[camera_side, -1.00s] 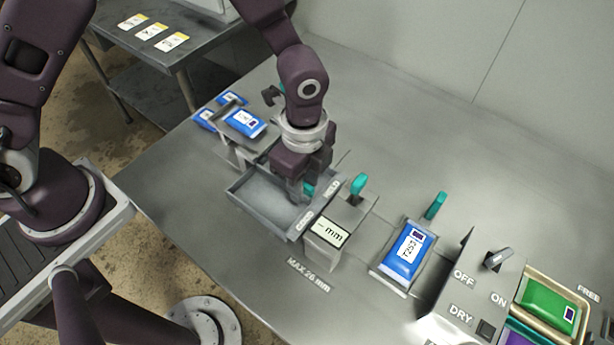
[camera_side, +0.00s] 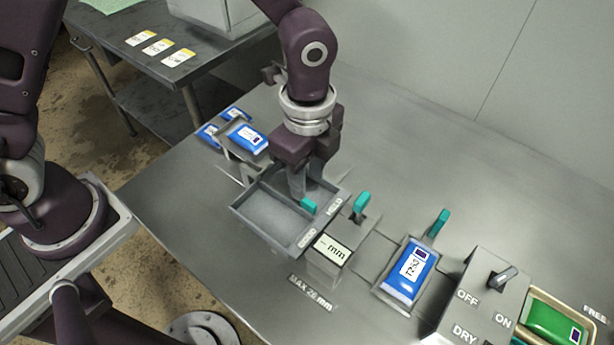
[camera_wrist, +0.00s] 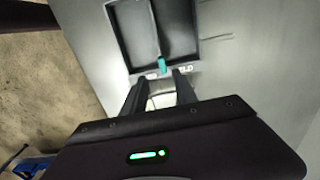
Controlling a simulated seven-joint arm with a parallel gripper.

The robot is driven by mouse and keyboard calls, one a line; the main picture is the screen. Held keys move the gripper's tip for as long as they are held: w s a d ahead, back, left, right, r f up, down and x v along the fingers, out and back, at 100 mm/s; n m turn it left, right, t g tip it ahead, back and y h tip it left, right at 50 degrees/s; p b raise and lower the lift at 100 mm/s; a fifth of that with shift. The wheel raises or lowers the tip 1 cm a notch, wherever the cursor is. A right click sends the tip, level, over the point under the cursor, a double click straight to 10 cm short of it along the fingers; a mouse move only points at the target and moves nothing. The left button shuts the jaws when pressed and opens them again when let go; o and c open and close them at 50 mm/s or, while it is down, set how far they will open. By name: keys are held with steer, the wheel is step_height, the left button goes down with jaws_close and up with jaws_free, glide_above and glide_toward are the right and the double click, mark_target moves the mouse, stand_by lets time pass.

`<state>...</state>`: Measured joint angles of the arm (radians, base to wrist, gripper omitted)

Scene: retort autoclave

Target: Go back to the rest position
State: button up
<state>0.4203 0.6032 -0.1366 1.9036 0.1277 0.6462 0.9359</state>
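My gripper (camera_side: 300,190) hangs over the grey two-part tray (camera_side: 240,208), just behind and above its small teal lever (camera_side: 308,206). In the wrist view my gripper (camera_wrist: 160,82) shows two dark fingers standing apart, with nothing held between them. The teal lever (camera_wrist: 162,66) lies beyond the fingertips, at the near edge of the tray (camera_wrist: 122,50), and looks apart from them. My fingers hide part of the tray's inside in the side view.
Right of the tray stand a gauge box (camera_side: 330,250) marked mm with a teal lever (camera_side: 361,203), a blue pouch (camera_side: 408,272) in a holder, and a switch box (camera_side: 485,290). Blue pouches (camera_side: 248,138) lie at the left.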

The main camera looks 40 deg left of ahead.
steer(key=s+a+r+n+t, duration=0.1)
steer(key=a+r+n+t, duration=0.1)
steer(key=a+r+n, duration=0.6)
steer(key=s+a+r+n+t, duration=0.1)
steer(key=s+a+r+n, duration=0.4)
steer(key=s, duration=0.2)
steer(key=s+a+r+n+t, duration=0.2)
steer(key=s+a+r+n, duration=0.2)
steer(key=s+r+n, duration=0.1)
steer(key=shift+s+a+r+t, duration=0.35)
steer(key=shift+s+r, duration=0.25)
steer(key=shift+s, duration=0.65)
